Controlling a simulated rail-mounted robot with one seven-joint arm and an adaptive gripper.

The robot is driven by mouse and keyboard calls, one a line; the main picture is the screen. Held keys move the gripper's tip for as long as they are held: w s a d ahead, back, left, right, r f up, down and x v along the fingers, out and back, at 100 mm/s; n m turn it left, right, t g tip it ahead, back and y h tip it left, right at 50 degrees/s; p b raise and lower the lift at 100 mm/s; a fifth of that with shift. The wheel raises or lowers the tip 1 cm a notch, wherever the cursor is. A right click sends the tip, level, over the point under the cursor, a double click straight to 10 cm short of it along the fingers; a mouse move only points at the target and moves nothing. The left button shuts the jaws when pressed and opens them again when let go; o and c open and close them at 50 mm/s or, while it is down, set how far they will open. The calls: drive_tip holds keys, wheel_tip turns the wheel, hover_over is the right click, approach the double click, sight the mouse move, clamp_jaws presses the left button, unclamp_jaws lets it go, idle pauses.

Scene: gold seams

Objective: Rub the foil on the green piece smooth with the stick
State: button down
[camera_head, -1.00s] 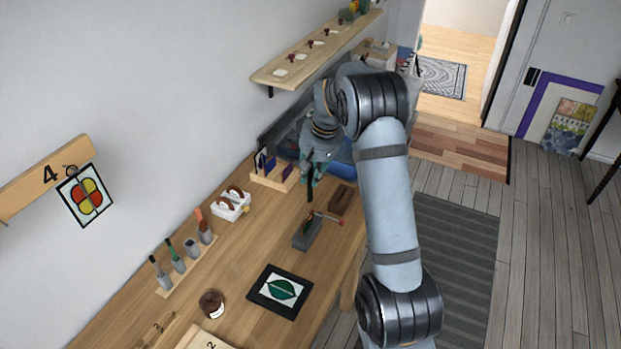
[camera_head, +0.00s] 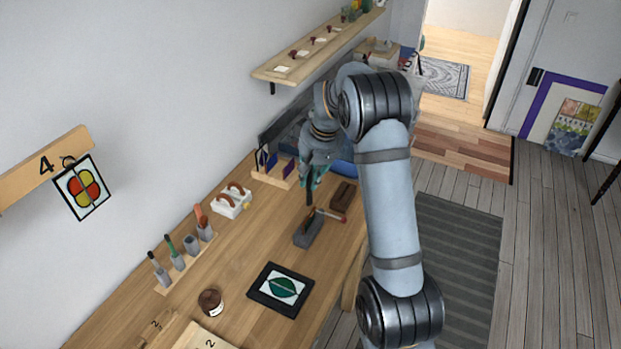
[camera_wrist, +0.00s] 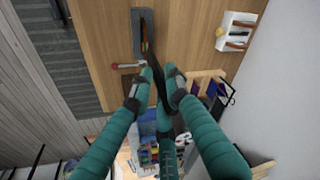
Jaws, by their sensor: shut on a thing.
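The green piece (camera_head: 282,286) is a leaf-like green shape on a white sheet in a black tray (camera_head: 262,299), flat on the bench. Any foil on it is too small to make out. My gripper (camera_head: 313,184) is above the bench, beyond the tray and near a grey block. It is shut on a dark, narrow stick (camera_head: 309,198) that points down. In the wrist view the fingertips of my gripper (camera_wrist: 155,84) close around the dark stick (camera_wrist: 159,92). The green piece is not seen in the wrist view.
The grey block (camera_head: 308,232) has a red-tipped tool (camera_head: 332,215) by it. A brown block (camera_head: 343,195) lies to the right. A white holder (camera_head: 232,203), a tool rack (camera_head: 185,263) and a round jar (camera_head: 211,302) stand left. The bench around the tray is mostly clear.

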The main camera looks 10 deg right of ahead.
sight(310, 191)
drive_tip(key=shift+f, duration=1.95)
drive_tip(key=shift+f+b, duration=0.35)
drive_tip(key=shift+b, duration=0.45)
idle(1.6)
drive_tip(key=shift+w+d, duration=0.15)
drive_tip(key=shift+d, duration=0.05)
drive_tip(key=shift+w+d+p, duration=0.35)
drive_tip(key=shift+w, duration=0.1)
drive_tip(key=shift+a, duration=0.1)
